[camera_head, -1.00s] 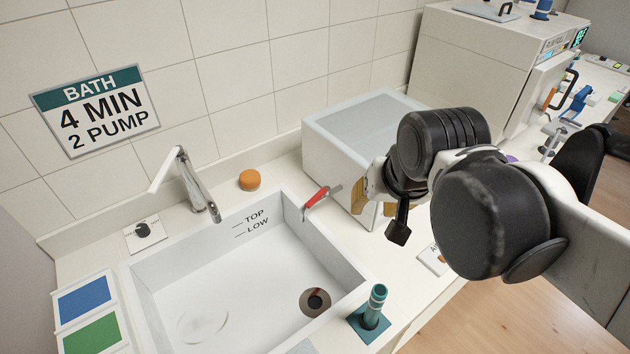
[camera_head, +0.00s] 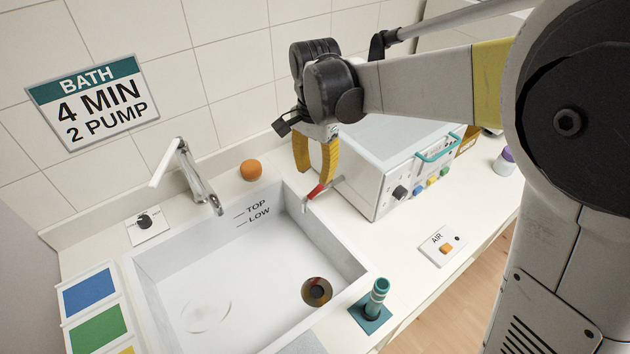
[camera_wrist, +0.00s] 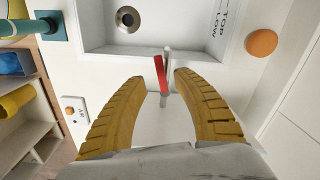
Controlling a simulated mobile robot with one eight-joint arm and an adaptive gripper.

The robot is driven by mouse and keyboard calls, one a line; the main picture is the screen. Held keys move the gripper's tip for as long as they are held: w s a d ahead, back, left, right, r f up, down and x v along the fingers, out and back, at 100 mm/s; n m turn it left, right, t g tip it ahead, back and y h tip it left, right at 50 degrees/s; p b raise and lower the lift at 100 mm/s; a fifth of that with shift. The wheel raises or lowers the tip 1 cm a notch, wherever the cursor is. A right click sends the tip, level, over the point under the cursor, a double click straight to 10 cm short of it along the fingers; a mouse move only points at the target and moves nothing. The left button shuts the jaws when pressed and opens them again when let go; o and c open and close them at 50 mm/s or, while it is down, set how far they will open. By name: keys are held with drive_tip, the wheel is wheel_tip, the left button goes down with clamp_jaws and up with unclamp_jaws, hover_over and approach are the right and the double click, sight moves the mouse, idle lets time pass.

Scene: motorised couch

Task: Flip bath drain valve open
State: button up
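The drain valve has a red lever (camera_head: 317,191) on a metal fitting at the right rim of the white sink basin (camera_head: 160,285). In the wrist view the red lever (camera_wrist: 160,75) lies slightly tilted beside a grey metal rod. My gripper (camera_head: 313,178) is above the valve, with its yellow fingers spread and pointing down. In the wrist view the lever shows between the fingertips of my gripper (camera_wrist: 160,79), and nothing is gripped. Whether a finger touches the lever cannot be told. The round drain (camera_head: 316,291) is in the basin floor.
A white box unit with knobs (camera_head: 399,192) stands close behind my gripper. A teal post (camera_head: 376,297) and an AIR switch plate (camera_head: 443,246) are on the counter to the right.

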sight(315, 191)
wheel_tip(315, 191, down, 6)
drive_tip(key=shift+f+b, duration=0.1)
drive_tip(key=shift+b, duration=0.75)
clamp_jaws()
